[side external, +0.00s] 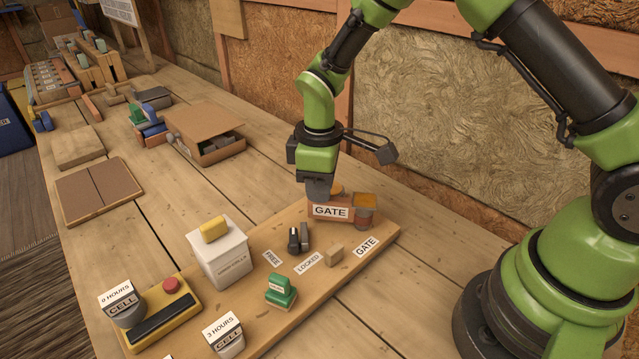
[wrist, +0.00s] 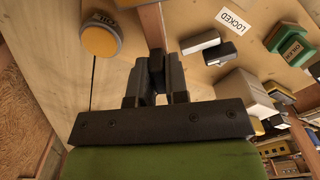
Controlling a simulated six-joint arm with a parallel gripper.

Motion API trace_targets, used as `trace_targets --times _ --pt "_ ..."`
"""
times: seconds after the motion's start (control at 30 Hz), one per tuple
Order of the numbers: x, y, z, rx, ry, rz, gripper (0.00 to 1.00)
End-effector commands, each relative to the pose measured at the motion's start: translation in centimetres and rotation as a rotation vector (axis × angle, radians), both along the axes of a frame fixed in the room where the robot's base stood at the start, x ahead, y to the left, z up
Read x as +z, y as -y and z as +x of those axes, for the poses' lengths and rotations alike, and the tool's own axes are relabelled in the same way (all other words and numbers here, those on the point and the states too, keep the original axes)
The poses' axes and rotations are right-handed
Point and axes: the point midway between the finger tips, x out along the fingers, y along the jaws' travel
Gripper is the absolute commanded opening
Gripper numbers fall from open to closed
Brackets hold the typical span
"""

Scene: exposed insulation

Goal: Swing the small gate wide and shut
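The small gate (side external: 330,212) is an upright wooden panel labelled GATE at the far end of a wooden board. An orange-topped post (side external: 364,208) stands at its right end, and it also shows in the wrist view (wrist: 101,40). My gripper (side external: 318,194) points down at the gate's left end, with its fingertips at or just behind the top edge. In the wrist view my gripper (wrist: 157,72) has its fingers close together, in line with a narrow wooden strip (wrist: 152,25), likely the gate's top edge. Whether they clamp it is hidden.
The board (side external: 375,240) carries FREE (side external: 272,257) and LOCKED (side external: 308,263) labels, black-and-grey pieces (side external: 299,239), a small wooden block (side external: 334,254) and a green stamp-like piece (side external: 281,291). A white box (side external: 218,253) stands left. An open cardboard box (side external: 208,135) lies behind.

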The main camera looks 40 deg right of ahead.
Motion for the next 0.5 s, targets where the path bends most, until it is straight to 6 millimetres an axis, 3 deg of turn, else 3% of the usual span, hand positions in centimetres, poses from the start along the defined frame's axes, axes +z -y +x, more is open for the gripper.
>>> trace_targets --times 0.5 --pt "0.08 -0.63 -0.48 0.102 0.001 0.001 0.00"
